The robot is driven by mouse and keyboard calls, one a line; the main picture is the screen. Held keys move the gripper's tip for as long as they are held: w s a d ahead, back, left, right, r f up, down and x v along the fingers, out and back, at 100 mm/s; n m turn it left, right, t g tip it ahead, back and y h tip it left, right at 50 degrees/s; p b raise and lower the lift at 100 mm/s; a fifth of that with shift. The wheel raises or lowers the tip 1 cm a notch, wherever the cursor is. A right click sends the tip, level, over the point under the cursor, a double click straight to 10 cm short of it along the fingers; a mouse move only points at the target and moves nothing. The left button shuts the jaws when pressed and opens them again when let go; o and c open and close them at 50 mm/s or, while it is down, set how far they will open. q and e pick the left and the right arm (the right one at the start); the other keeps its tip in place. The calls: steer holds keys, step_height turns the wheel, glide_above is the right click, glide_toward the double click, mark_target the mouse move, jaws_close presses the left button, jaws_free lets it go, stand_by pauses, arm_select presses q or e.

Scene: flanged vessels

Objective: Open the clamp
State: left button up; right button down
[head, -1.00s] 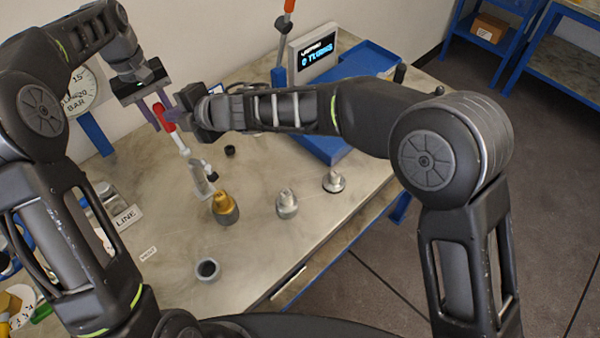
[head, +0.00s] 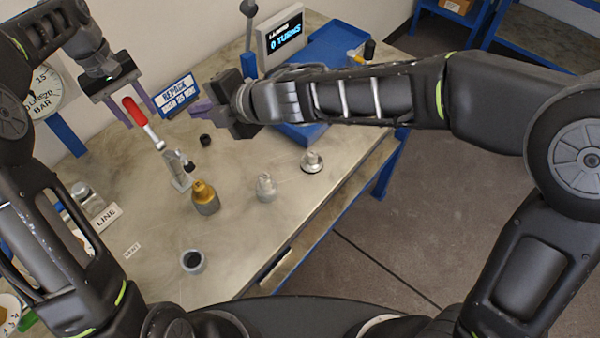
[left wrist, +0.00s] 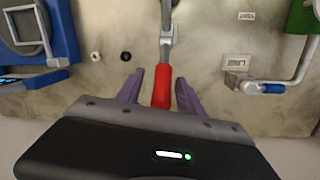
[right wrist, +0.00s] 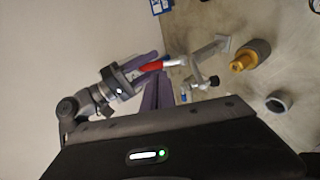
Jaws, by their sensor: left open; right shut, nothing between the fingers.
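The clamp (head: 174,160) stands on the bench, a metal toggle clamp with a red handle (head: 134,112) tilted up toward the back left. My left gripper (head: 139,114) is open, with its purple fingers on either side of the red handle. In the left wrist view the handle (left wrist: 162,90) lies between the two fingers, with gaps visible on both sides. My right gripper (head: 203,116) is shut and empty, to the right of the handle and apart from it. The right wrist view also shows the red handle (right wrist: 152,66) beyond its fingers.
A brass-topped fitting (head: 204,196), two metal fittings (head: 266,187) and a grey cup (head: 192,261) stand on the bench near the clamp. A blue-framed sign (head: 179,95) and a display (head: 281,38) reading "0 TURNS" stand behind.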

steer(key=d+f+m+h, duration=0.1)
steer(key=d+f+h, duration=0.1)
steer(key=d+f, duration=0.3)
steer(key=d+f+h, duration=0.2)
steer(key=d+f, duration=0.4)
steer(key=f, duration=0.1)
steer(key=d+f+m+h, duration=0.1)
steer(key=d+f+h, duration=0.1)
steer(key=d+f, duration=0.4)
steer(key=shift+s+d+f+m+h, duration=0.3)
steer(key=shift+f+h, duration=0.1)
steer(key=shift+f, duration=0.15)
steer(key=shift+s+d+f, duration=0.25)
steer(key=shift+d+f, duration=0.2)
steer(key=shift+d, duration=0.05)
